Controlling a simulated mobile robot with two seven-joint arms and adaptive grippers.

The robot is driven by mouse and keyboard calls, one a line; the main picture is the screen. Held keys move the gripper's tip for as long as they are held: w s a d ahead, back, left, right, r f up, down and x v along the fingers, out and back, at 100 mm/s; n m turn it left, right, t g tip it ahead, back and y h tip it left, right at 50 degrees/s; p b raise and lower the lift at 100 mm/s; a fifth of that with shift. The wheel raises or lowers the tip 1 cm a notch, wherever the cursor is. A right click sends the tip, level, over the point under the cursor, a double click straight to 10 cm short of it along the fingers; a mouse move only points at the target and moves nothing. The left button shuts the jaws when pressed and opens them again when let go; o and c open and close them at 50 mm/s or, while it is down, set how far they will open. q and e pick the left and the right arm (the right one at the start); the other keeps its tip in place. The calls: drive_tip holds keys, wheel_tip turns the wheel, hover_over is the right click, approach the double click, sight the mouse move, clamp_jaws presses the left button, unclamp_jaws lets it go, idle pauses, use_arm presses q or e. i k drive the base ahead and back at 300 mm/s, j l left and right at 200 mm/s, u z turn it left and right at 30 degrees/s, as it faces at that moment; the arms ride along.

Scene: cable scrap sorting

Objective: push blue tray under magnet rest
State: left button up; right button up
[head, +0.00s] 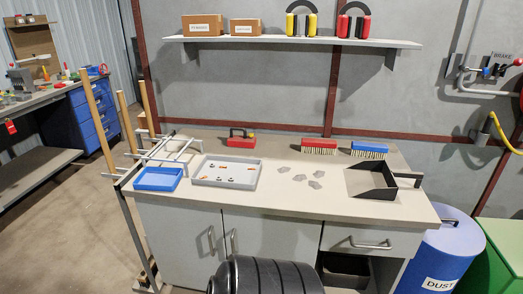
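The blue tray (158,179) is shallow and looks empty. It sits at the left end of the workbench top, by the front left corner. A metal bar frame (172,146) stands behind it at the bench's left end; I cannot tell for sure whether this is the magnet rest. A red block with a black handle (242,139), like a hand magnet, stands at the back of the bench, right of the frame and apart from the blue tray. Neither of my grippers is in view.
A grey tray (198,182) with small scraps sits close right of the blue tray. Grey flakes (300,178) lie mid-bench. A red brush (319,146), a blue brush (369,149) and a black dustpan (371,182) are further right. Wooden poles (100,125) stand left of the bench.

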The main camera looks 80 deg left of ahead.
sight(154, 179)
drive_tip(key=j+u, duration=0.15)
drive_tip(key=u, duration=3.35)
